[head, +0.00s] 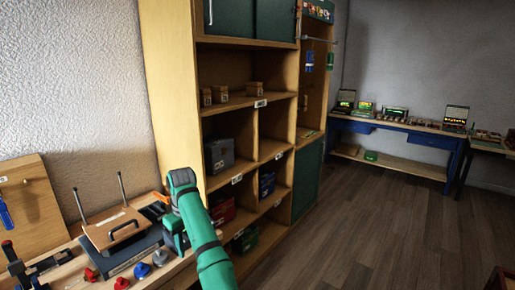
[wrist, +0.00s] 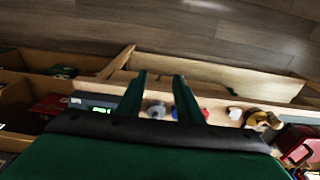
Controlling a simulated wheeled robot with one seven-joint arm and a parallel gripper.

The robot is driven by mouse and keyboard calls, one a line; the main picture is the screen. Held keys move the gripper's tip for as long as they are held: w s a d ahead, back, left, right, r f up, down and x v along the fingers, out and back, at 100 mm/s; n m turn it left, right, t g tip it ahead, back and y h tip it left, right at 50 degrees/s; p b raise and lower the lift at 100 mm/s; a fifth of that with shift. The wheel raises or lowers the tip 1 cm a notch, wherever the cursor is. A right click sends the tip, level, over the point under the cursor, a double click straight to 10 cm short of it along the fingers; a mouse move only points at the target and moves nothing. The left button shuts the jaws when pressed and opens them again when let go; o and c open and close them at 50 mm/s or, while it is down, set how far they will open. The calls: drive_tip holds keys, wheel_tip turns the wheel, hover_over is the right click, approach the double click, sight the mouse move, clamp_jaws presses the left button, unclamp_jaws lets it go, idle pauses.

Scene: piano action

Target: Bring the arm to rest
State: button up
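My green arm (head: 205,240) rises from the bottom of the head view, in front of the shelf unit and beside the workbench. My gripper's fingers are not clearly visible there. In the wrist view my gripper (wrist: 160,77) shows two dark green fingers standing apart, with nothing held between them. Beyond and below the fingers lies the bench top with a grey knob-like piece (wrist: 157,109) and other small coloured pieces. I cannot judge the gap between the fingers and the bench.
A wooden shelf unit (head: 168,90) stands close beside my arm. The left bench holds a wooden press-like fixture (head: 115,228) with two upright rods, and several red, blue and grey knobs. A blue-legged table (head: 400,130) stands far right. The wooden floor (head: 390,215) between is open.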

drive_tip(key=s+a+f+m+t+y, duration=0.1)
drive_tip(key=s+a+f+y, duration=0.15)
drive_tip(key=f, duration=1.05)
drive_tip(key=s+a+f+m+t+y, duration=0.15)
drive_tip(key=s+f, duration=0.25)
drive_tip(key=f, duration=1)
drive_tip(key=s+d+f+m+t+y, duration=0.1)
drive_tip(key=s+d+f+m+t, duration=0.25)
drive_tip(key=s+f, duration=0.85)
drive_tip(key=s+d+r+m+t+h, duration=0.25)
drive_tip(key=s+d, duration=0.45)
drive_tip(key=s, duration=0.5)
drive_tip(key=s+d+r+m+t+h, duration=0.1)
drive_tip(key=s+d+r+m+t, duration=0.15)
drive_tip(key=s+d, duration=0.75)
drive_tip(key=s+d+r+t+h, duration=0.1)
drive_tip(key=s+d+r+t, duration=0.1)
drive_tip(key=s+r, duration=0.6)
drive_tip(key=s+d+r+t+h, duration=0.1)
drive_tip(key=s+d+r+t, duration=0.1)
drive_tip(key=s+d+r, duration=0.3)
drive_tip(key=s+r, duration=0.3)
drive_tip(key=r, duration=0.2)
drive_tip(key=shift+s+r+n, duration=0.15)
drive_tip(key=shift+r+n, duration=0.15)
drive_tip(key=shift+r, duration=0.1)
